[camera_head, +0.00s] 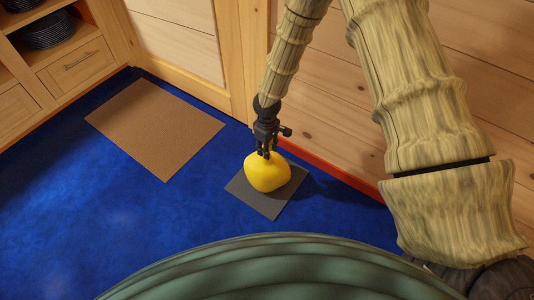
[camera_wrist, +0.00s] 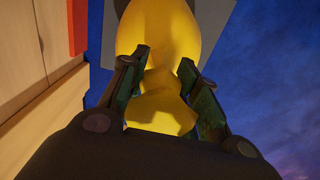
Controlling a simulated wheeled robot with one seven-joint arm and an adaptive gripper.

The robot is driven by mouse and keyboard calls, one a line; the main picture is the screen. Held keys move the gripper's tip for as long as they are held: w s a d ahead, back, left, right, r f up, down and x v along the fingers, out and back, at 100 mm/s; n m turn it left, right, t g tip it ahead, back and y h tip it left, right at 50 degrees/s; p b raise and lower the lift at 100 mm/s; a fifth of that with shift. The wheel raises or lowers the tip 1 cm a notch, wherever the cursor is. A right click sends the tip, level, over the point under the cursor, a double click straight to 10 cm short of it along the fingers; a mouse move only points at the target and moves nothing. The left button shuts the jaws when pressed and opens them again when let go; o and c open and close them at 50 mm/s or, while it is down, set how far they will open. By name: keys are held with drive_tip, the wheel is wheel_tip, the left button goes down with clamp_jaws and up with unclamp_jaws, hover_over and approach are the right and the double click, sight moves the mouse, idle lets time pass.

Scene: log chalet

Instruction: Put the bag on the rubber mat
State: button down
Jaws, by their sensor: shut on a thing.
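The bag (camera_head: 267,174) is yellow and rounded. In the head view it is over the small dark grey mat (camera_head: 262,206), which shows around its lower side. I cannot tell whether the bag touches the mat or hangs just above it. My gripper (camera_head: 266,154) points down and is shut on the top of the bag. In the wrist view the bag (camera_wrist: 160,100) runs between my two fingers (camera_wrist: 166,85), and grey mat (camera_wrist: 222,25) shows beyond it. Which mat is rubber is not certain; the grey one looks smooth.
A larger brown mat (camera_head: 155,127) lies to the left on the blue floor (camera_head: 120,210). A wooden wall with a red baseboard (camera_head: 335,172) runs close behind and right of the grey mat. A wooden cabinet (camera_head: 70,65) with dark dishes stands at upper left. Floor between the mats is clear.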

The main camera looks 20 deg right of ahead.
drive_tip(key=shift+f+b, duration=0.5)
drive_tip(key=shift+f, duration=0.8)
drive_tip(key=c, duration=1.1)
unclamp_jaws()
